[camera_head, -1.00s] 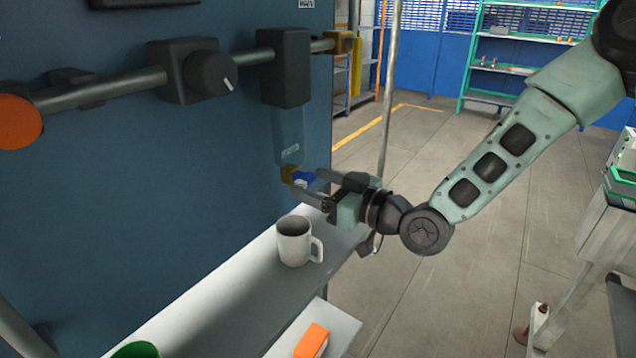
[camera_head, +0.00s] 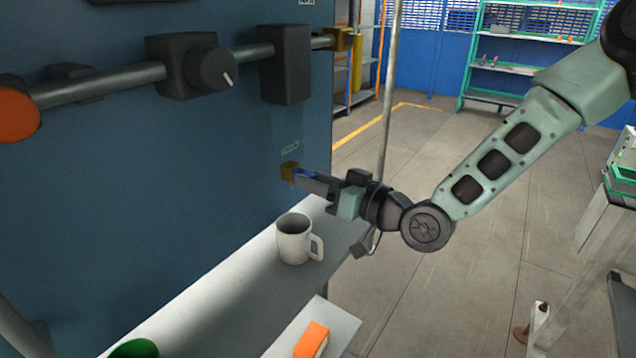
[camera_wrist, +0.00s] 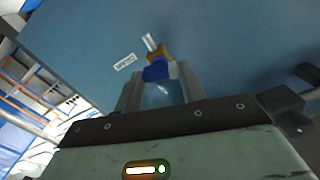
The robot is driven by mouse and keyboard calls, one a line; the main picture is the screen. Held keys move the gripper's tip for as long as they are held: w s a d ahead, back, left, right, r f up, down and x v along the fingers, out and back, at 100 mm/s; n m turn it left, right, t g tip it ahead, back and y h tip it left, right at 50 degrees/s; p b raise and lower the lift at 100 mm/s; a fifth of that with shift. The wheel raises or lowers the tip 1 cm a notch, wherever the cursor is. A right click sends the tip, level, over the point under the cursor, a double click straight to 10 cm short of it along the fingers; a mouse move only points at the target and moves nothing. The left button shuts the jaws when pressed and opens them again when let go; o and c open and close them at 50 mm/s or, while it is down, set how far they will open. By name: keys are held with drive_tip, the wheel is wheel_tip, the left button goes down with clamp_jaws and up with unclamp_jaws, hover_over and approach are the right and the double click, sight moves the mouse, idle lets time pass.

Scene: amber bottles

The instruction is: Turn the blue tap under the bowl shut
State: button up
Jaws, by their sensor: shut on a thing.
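The blue tap handle (camera_head: 303,174) sits on a small brass body (camera_head: 289,171) at the dark blue panel, below the black box (camera_head: 285,78). In the wrist view the blue handle (camera_wrist: 156,71) is between my gripper's fingers (camera_wrist: 160,82), with the brass body (camera_wrist: 158,53) just beyond it. My gripper (camera_head: 313,181) is shut on the blue handle in the head view, and its fingers partly hide it.
A white mug (camera_head: 294,240) stands on the white shelf (camera_head: 215,290) below my gripper. An orange block (camera_head: 312,340) and a green container (camera_head: 134,349) are nearer. A pipe (camera_head: 100,87) with a black knob (camera_head: 211,69) crosses the panel.

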drive_tip(key=shift+w+m+p, duration=0.1)
drive_tip(key=shift+m+p, duration=0.35)
drive_tip(key=shift+m, duration=6.75)
drive_tip(key=o, duration=1)
drive_tip(key=shift+d, duration=0.1)
